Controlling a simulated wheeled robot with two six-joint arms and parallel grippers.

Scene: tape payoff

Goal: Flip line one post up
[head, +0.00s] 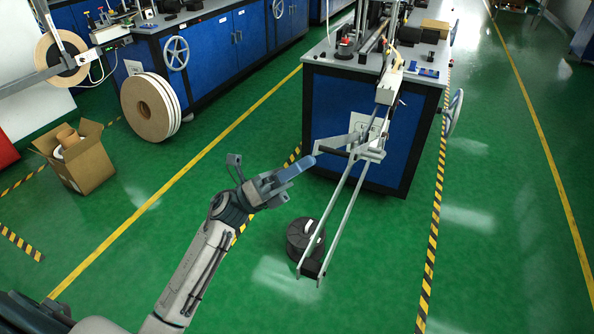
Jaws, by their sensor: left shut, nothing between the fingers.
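A post made of two parallel metal rails (334,210) slopes from a bracket at the front of the blue machine toward me, with a dark block (312,268) at its lower end. A metal bracket with a dark bar (333,152) juts left from the post's upper end. My left gripper (308,164) is shut and empty, its blue fingertips just left of that bar. I cannot tell whether they touch it. My right gripper is not in view.
The blue machine (335,110) stands behind the post. A black reel (300,238) sits low beside the rails. A large cream roll (147,107) and an open cardboard box (92,172) stand at the left. Green floor is clear at the lower right.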

